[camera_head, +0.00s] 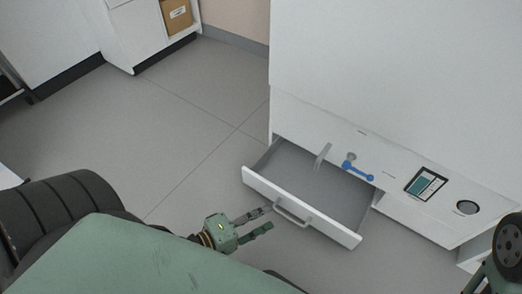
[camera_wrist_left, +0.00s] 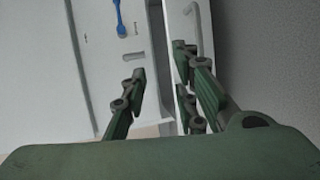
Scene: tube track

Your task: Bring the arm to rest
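My left gripper (camera_head: 268,218) is in front of the pulled-out white drawer (camera_head: 349,237), near the left end of its grey handle (camera_head: 292,214). Its fingers are spread with a gap between them, and I see nothing held. In the left wrist view the open fingers (camera_wrist_left: 160,75) show against the white drawer and cabinet, with the handle (camera_wrist_left: 198,30) beyond the right finger. I cannot tell whether a finger touches the handle. At the right edge of the head view dark and green parts of my right arm show; its gripper is out of view.
The drawer stands open from a large white cabinet (camera_head: 400,70). Its front panel carries a blue lever (camera_head: 357,171), a small screen (camera_head: 426,184) and a round dial (camera_head: 467,207). Grey floor (camera_head: 190,110) left of the drawer is clear. A cardboard box (camera_head: 177,17) stands at the back.

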